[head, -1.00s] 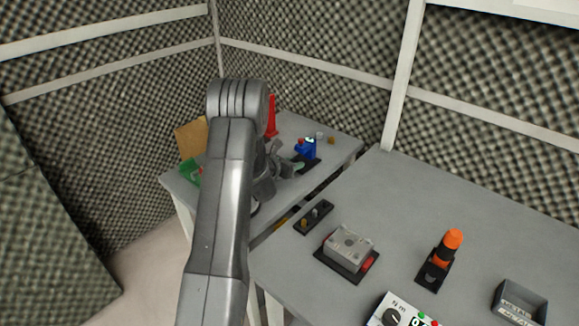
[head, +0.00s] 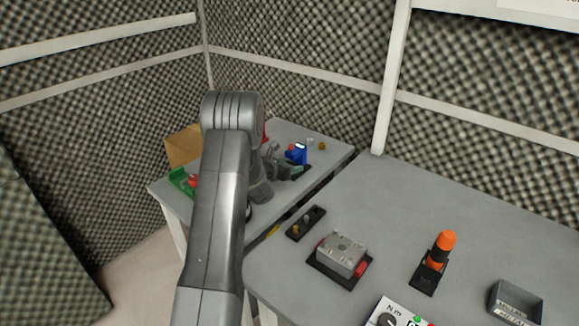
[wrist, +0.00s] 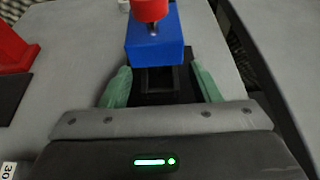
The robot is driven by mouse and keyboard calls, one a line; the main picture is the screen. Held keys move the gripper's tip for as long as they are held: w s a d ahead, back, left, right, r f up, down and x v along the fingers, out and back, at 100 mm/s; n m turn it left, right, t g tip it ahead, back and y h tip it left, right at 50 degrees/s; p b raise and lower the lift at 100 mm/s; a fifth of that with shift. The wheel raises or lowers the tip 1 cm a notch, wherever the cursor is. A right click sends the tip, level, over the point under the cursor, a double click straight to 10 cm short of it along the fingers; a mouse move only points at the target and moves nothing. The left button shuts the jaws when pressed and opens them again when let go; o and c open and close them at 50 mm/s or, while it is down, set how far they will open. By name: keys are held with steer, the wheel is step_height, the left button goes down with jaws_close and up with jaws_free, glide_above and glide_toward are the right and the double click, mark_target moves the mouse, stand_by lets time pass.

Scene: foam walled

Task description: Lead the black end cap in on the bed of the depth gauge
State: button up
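The depth gauge (wrist: 154,48) is a blue block with a red knob on top, at the upper middle of the wrist view. In the head view the gauge (head: 297,153) stands on the far table. A black framed shape (wrist: 160,98) lies in front of the blue block in the wrist view. I cannot tell there which part is the bed and which the black end cap. My gripper (wrist: 160,78) has its green fingers apart, one on each side of this shape. Whether they touch it is unclear. In the head view my arm partly hides the far table.
A red stand (wrist: 12,48) is left of the gauge in the wrist view. A green object (head: 181,183) and a tan board (head: 183,147) are left of my arm. On the near table are a grey box (head: 343,252), an orange-topped item (head: 440,255) and a tray (head: 515,300).

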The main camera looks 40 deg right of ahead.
steer(key=shift+a, duration=0.1)
steer(key=b+v, duration=0.2)
steer(key=v, duration=1.1)
steer(key=shift+s+a+r, duration=0.1)
steer(key=shift+a+r, duration=0.1)
steer(key=shift+a, duration=0.1)
steer(key=p+x, duration=0.2)
steer(key=x, duration=1.1)
steer(key=shift+d+f, duration=0.15)
steer(key=shift+d, duration=0.2)
steer(key=shift+s+a+p, duration=0.15)
steer(key=shift+a+p, duration=0.2)
steer(key=shift+a, duration=0.4)
